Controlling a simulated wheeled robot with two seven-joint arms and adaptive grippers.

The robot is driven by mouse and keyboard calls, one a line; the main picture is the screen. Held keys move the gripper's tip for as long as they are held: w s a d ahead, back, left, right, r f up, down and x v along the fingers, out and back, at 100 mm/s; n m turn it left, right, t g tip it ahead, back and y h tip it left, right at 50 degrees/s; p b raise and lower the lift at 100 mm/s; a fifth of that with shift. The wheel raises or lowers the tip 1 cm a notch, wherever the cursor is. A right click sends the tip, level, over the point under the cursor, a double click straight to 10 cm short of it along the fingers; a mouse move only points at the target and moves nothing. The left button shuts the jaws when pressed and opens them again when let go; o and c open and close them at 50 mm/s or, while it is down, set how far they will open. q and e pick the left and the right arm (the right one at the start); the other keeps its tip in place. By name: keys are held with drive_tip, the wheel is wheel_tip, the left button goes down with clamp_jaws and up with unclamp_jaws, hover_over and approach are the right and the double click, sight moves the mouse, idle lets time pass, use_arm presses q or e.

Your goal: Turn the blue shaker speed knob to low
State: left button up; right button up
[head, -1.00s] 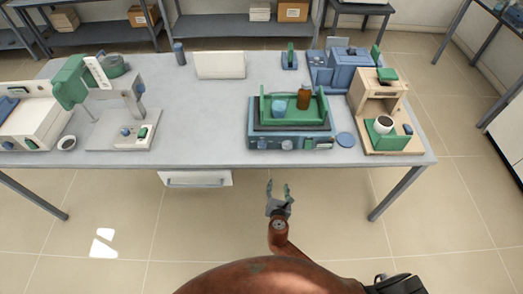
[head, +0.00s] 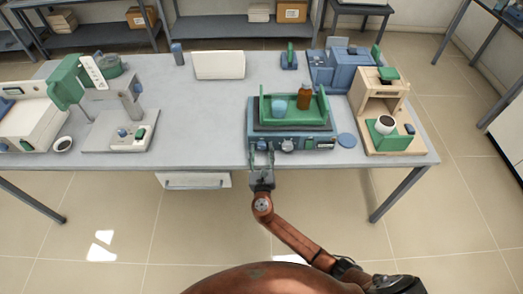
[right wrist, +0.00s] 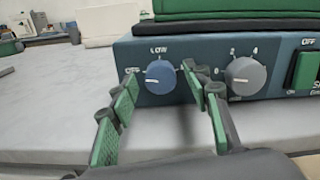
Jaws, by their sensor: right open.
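The shaker (head: 318,139) is a dark blue-grey box at the table's front edge, with a green tray on top. Its blue speed knob (right wrist: 160,77) shows in the right wrist view, with "OFF" to its left and "LOW" above it. The knob's white mark points left, toward "OFF". My right gripper (head: 262,152) is at the shaker's front left. In the right wrist view its open green-padded fingers (right wrist: 161,80) stand on either side of the blue knob; I cannot tell whether they touch it. My left gripper is out of view.
A grey knob (right wrist: 242,77) and a green switch (right wrist: 305,71) sit right of the blue knob. The tray (head: 293,115) holds a blue beaker (head: 279,106) and a brown bottle (head: 304,98).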

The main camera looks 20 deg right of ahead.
drive_tip(key=shift+w, duration=0.1)
drive_tip(key=shift+c, duration=0.4)
drive_tip(key=c, duration=1.1)
drive_tip(key=shift+o, duration=0.2)
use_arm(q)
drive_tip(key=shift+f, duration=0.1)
use_arm(e)
drive_tip(key=shift+m, duration=0.3)
drive_tip(key=m+b, duration=0.1)
drive_tip(key=m, duration=0.2)
drive_tip(key=shift+f+m, duration=0.15)
drive_tip(key=shift+m, duration=0.25)
drive_tip(key=m+b, duration=0.2)
drive_tip(key=m, duration=0.1)
drive_tip(key=shift+m, duration=0.3)
drive_tip(key=m+b, duration=0.2)
drive_tip(key=m, duration=0.2)
drive_tip(key=shift+f, duration=0.1)
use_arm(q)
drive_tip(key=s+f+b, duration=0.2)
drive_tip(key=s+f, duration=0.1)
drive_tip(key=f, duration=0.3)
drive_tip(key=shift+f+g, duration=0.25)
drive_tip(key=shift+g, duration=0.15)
use_arm(e)
drive_tip(key=shift+m, duration=1.8)
